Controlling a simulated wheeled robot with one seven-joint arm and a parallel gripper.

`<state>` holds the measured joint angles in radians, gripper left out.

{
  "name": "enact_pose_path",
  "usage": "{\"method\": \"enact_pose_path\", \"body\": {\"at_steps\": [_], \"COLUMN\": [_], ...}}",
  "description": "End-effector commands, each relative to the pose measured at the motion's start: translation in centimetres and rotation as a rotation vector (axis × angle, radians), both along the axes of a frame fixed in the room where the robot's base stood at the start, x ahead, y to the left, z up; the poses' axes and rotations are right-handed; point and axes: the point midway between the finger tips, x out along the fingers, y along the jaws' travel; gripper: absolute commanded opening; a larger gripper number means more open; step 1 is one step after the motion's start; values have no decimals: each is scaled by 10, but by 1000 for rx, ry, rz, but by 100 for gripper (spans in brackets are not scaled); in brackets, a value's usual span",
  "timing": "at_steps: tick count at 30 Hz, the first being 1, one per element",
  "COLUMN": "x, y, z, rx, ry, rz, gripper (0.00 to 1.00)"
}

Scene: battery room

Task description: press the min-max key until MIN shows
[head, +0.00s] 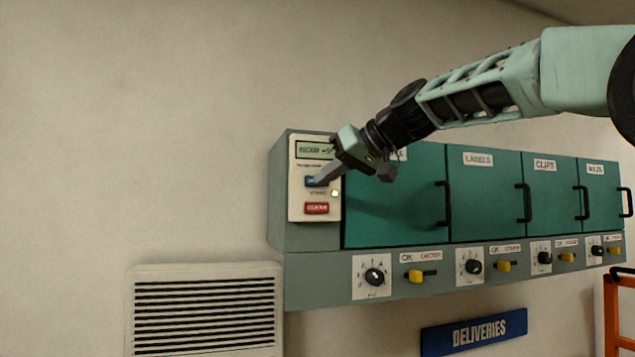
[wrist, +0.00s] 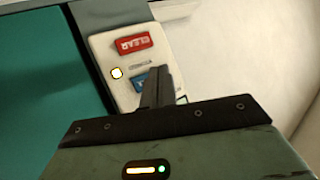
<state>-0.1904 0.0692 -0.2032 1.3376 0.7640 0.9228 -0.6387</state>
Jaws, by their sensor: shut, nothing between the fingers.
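A pale control panel (head: 301,213) is on the left end of the green wall unit. It has a small display (head: 314,150) at the top, with text too small to read. Below is a blue key (head: 310,182), also partly seen in the wrist view (wrist: 141,82), its label hidden or unreadable.
Teal cabinet doors (head: 486,195) with black handles run to the right. A lower strip carries dials (head: 375,277) and yellow sliders (head: 415,275). A vent (head: 205,315) and a blue DELIVERIES sign (head: 474,332) are below. The wall at left is bare.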

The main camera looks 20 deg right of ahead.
Motion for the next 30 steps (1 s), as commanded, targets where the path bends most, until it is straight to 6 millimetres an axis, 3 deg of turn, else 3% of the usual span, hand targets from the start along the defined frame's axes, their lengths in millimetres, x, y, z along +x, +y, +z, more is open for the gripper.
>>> {"method": "enact_pose_path", "body": {"at_steps": [30], "x": [12], "y": [0], "z": [0], "rx": [0], "ry": [0], "rz": [0], "gripper": [0]}}
